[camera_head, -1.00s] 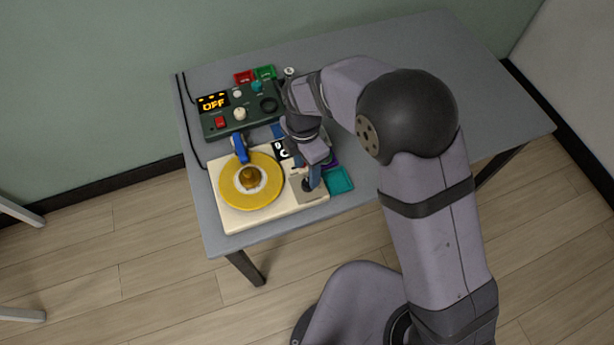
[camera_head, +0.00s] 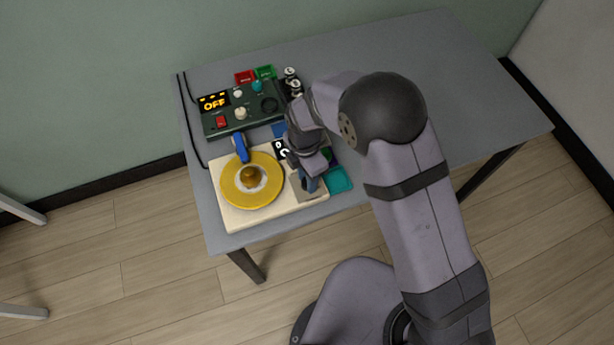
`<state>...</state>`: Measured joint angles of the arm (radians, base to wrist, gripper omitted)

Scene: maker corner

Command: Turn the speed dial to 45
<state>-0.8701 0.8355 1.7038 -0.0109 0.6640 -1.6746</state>
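A cream turntable base (camera_head: 238,217) carries a yellow disc (camera_head: 237,198) with a brass-coloured centre. A black plate with white marks (camera_head: 281,150) shows at the base's back edge, partly hidden by my arm. A grey square plate (camera_head: 302,193) lies at the base's right side. My gripper (camera_head: 311,186) points down over this grey plate. Its fingers are small and dark here, and I cannot tell whether they are open or hold anything. I cannot make out which part is the speed dial; a dial under the gripper would be hidden.
The table's right side (camera_head: 480,90) is clear.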

